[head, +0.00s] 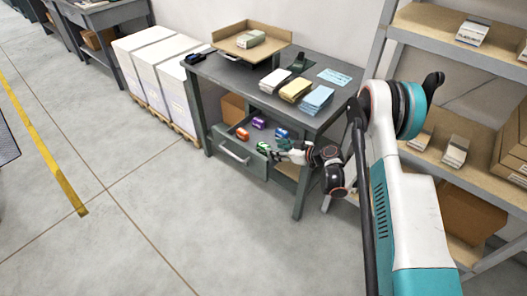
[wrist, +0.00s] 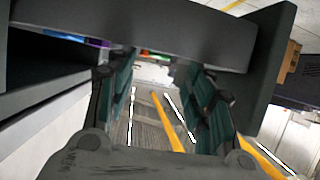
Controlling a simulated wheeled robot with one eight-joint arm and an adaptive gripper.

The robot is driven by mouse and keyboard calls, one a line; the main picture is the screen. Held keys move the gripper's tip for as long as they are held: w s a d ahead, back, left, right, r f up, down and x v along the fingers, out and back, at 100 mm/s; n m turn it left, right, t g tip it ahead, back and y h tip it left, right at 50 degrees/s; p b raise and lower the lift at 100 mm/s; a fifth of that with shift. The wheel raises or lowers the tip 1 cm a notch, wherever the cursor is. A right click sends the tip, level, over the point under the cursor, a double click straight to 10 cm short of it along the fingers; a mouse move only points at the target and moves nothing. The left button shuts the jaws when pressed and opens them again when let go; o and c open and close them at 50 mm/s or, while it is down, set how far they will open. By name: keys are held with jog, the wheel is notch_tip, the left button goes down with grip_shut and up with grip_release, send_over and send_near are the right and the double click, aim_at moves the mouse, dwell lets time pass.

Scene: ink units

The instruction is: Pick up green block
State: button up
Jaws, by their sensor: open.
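The small green block (head: 263,147) lies in the open drawer (head: 236,157) of the grey workbench, near the drawer's right front corner in the head view. My gripper (head: 277,155) is just right of it, at the drawer's right side, open. In the wrist view my gripper (wrist: 160,78) shows its two dark green fingers spread apart with nothing clearly held between them. A dark drawer wall crosses the top of that view.
An orange-red block (head: 242,134), a purple block (head: 258,123) and a blue block (head: 281,133) share the drawer. Stacks of cards (head: 295,90) and a cardboard tray (head: 225,40) are on the workbench (head: 235,72). Shelving (head: 450,48) stands right.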

aim_at(264, 145)
jog(key=shift+b+x, duration=0.35)
jog(key=shift+x, duration=1.15)
jog(key=b+x, duration=0.2)
jog(key=x, duration=0.2)
jog(key=shift+w+f, duration=0.1)
jog(key=shift+f, duration=0.1)
jog(key=shift+w+a, duration=0.25)
jog(key=shift+a, duration=0.05)
jog(key=c, duration=1.1)
